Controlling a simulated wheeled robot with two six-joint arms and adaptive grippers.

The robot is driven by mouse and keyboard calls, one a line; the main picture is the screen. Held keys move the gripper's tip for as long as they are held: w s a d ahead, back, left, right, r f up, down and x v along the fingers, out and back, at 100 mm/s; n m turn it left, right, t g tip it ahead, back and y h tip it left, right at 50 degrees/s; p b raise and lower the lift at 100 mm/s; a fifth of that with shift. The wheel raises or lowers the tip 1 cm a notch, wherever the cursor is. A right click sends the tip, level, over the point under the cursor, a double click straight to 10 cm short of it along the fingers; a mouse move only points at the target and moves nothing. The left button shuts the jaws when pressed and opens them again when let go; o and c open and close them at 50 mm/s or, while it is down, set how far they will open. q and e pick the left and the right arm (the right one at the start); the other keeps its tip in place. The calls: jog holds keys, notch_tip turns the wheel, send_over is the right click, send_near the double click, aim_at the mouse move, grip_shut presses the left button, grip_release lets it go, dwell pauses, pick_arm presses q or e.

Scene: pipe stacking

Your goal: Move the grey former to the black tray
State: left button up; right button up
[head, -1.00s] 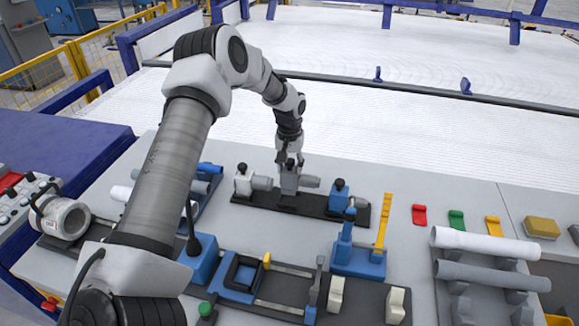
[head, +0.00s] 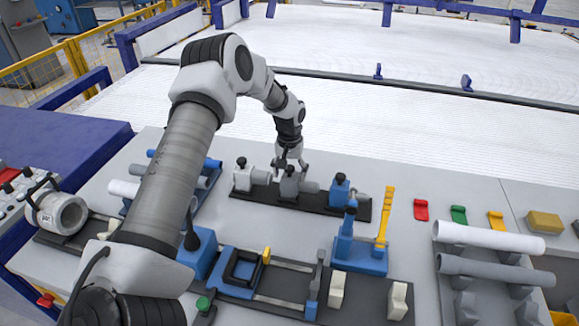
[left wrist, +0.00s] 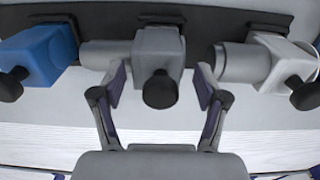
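The grey former (head: 289,186), a block with a black knob and a grey cylinder on its right side, stands in the middle of the long black tray (head: 233,192), between a white former (head: 242,177) and a blue former (head: 340,190). My left gripper (head: 291,163) is just behind and above the grey former. In the left wrist view, its spread fingers (left wrist: 161,85) lie on either side of the black knob of the grey former (left wrist: 158,50), with visible gaps. Blue (left wrist: 45,55) and white (left wrist: 285,65) formers flank it there. My right gripper is not in view.
A blue stand with a yellow upright (head: 360,256) is in front of the tray's right end. White and grey pipes (head: 490,237) lie in a rack at right. Small red, green and yellow pieces (head: 458,214) lie beyond. Bare table shows in front of the black tray.

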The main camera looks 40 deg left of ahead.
pick_arm(q)
notch_tip(320, 180, up, 12)
jog(key=shift+f, duration=0.1)
dwell(0.5)
